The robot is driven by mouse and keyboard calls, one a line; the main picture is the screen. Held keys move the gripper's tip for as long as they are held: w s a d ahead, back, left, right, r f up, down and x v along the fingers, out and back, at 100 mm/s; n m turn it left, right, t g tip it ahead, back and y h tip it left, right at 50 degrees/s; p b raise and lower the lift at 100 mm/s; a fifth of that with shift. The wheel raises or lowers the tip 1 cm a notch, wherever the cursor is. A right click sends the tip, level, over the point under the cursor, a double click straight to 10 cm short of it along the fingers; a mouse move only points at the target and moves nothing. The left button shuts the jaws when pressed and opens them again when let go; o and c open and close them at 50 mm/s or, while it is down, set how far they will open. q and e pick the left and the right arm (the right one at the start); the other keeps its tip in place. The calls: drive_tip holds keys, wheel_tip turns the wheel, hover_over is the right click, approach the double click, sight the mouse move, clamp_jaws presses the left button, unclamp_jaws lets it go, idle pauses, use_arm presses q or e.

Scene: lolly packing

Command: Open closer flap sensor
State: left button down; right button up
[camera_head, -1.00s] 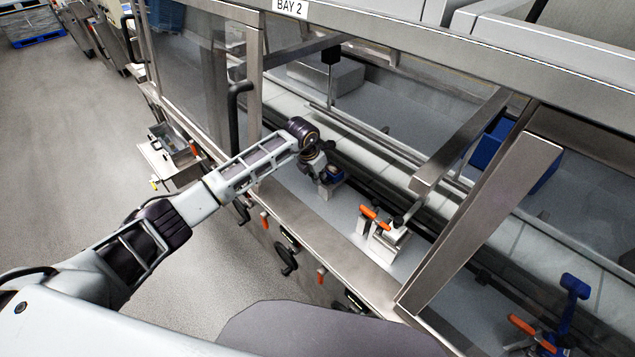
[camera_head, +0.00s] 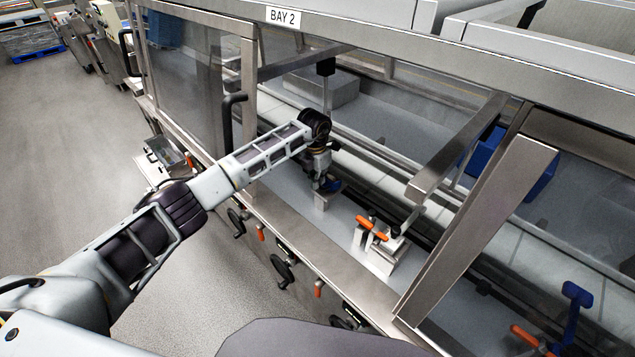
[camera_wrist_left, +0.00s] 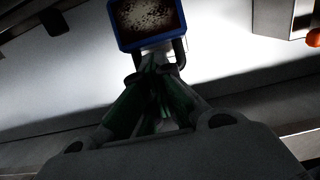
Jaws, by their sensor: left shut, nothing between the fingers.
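A small blue-framed sensor (camera_head: 332,185) sits on a short grey bracket (camera_head: 323,201) inside the open bay, beside the conveyor. I take it to be the flap sensor. In the left wrist view the blue-framed thing (camera_wrist_left: 148,22) shows a dark, speckled brown face just beyond my fingertips. My left gripper (camera_head: 325,180) points down at the sensor, shut and empty. In the left wrist view its dark fingers (camera_wrist_left: 157,68) are together, at or very near the frame's lower edge. I cannot tell whether they touch. My right gripper is not in view.
An orange-handled clamp (camera_head: 372,228) stands to the right of the sensor. A steel door frame with a black handle (camera_head: 231,118) is on the left, and a slanted steel post (camera_head: 478,235) on the right. The metal sill (camera_head: 330,265) lies in front.

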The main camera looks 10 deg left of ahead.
use_arm(q)
drive_tip(key=c, duration=2.2)
unclamp_jaws()
drive_tip(key=shift+d, duration=0.1)
drive_tip(key=o, duration=1.4)
drive_tip(key=shift+s+r, duration=0.1)
drive_tip(key=shift+w, duration=0.2)
drive_tip(key=shift+s, duration=0.15)
drive_tip(key=shift+f, duration=0.3)
